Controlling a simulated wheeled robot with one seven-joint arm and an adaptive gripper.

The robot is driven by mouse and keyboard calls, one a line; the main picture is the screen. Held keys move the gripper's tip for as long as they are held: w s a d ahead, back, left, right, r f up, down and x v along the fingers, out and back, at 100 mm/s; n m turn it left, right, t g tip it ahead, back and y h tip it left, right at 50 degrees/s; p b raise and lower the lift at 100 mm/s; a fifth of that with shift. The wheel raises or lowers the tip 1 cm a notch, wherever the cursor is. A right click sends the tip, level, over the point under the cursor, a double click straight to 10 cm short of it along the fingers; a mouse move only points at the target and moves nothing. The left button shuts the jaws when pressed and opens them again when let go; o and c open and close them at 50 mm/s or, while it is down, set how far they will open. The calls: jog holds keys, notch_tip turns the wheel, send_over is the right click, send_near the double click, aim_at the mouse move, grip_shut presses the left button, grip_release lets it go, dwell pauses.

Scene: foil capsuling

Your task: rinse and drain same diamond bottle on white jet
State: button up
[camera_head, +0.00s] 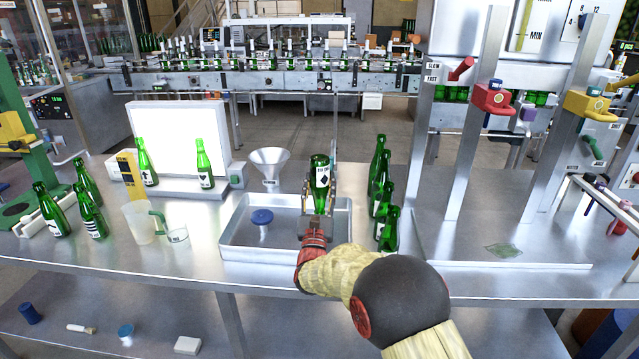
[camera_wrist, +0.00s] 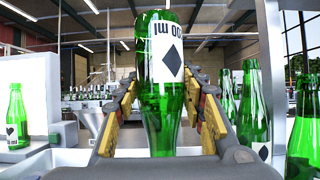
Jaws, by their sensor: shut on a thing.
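A green diamond bottle (camera_head: 320,172) with a white label and black diamond is held upside down, its wide base up and its neck down, above the right part of the metal tray (camera_head: 232,245). In the wrist view the bottle (camera_wrist: 163,75) stands between the two fingers. My gripper (camera_head: 319,196) is shut on it; its yellow pads flank it in the wrist view (camera_wrist: 166,105). A blue disc-topped jet (camera_head: 262,217) stands in the tray's left part. No white jet can be made out; the bottle and gripper cover that side of the tray.
Several green bottles (camera_head: 388,230) stand in a row just right of the tray. A funnel (camera_head: 270,164) is behind it. A jug (camera_head: 141,222) and more bottles (camera_head: 90,215) stand left.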

jog(key=shift+f, duration=0.65)
dwell(1.1)
jog(key=shift+r, duration=0.2)
dwell(1.7)
jog(key=shift+r, duration=1.45)
dwell(2.9)
